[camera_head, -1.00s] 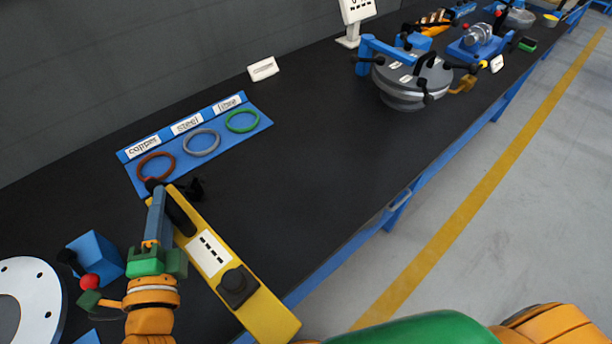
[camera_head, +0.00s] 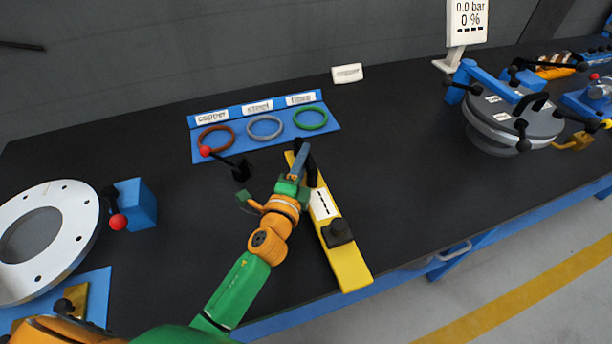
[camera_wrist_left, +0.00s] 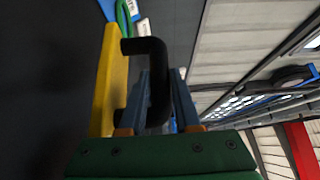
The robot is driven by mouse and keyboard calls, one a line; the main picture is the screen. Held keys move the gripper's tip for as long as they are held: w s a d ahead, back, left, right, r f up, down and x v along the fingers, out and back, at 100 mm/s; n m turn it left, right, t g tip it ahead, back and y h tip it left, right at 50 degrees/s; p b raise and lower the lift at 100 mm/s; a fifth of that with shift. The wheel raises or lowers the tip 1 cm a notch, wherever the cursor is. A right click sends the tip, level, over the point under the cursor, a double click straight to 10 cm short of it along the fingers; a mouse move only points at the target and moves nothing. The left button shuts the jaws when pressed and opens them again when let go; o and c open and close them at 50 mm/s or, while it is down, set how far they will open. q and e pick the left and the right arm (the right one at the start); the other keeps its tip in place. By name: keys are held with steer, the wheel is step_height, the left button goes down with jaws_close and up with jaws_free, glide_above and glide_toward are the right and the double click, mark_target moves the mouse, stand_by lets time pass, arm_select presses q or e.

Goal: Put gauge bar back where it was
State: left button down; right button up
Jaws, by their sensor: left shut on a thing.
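The gauge bar (camera_head: 350,268) is a long yellow bar with a white label, a black block near its near end and a black handle (camera_head: 311,170) near its far end. It points from the ring rack toward the bench's front edge. My left gripper (camera_head: 298,165) is shut on the handle. In the left wrist view the black handle (camera_wrist_left: 158,75) stands between the fingers (camera_wrist_left: 161,92), beside the yellow bar (camera_wrist_left: 104,85). I cannot tell whether the bar touches the bench. My right gripper is not in view.
A blue rack (camera_head: 240,149) with copper, steel and fibre rings lies behind the bar. A red-knobbed lever (camera_head: 242,171) stands left of it. A white flange (camera_head: 75,210) and blue block (camera_head: 138,203) are farther left. A grey lidded vessel (camera_head: 495,142) is at right. Bench between is clear.

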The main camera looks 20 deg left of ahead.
arm_select(q)
steer(key=shift+w+d+f+b, duration=0.15)
steer(key=shift+f+b, duration=0.4)
steer(key=shift+f, duration=0.4)
steer(key=shift+w+a+f+b, duration=0.1)
steer(key=shift+f+b, duration=0.45)
steer(key=shift+f, duration=0.35)
steer(key=shift+f, duration=0.15)
steer(key=c, duration=0.6)
jaws_free()
steer(key=shift+s, duration=0.1)
steer(key=s+b, duration=0.2)
steer(key=s, duration=1)
steer(key=shift+r, duration=0.2)
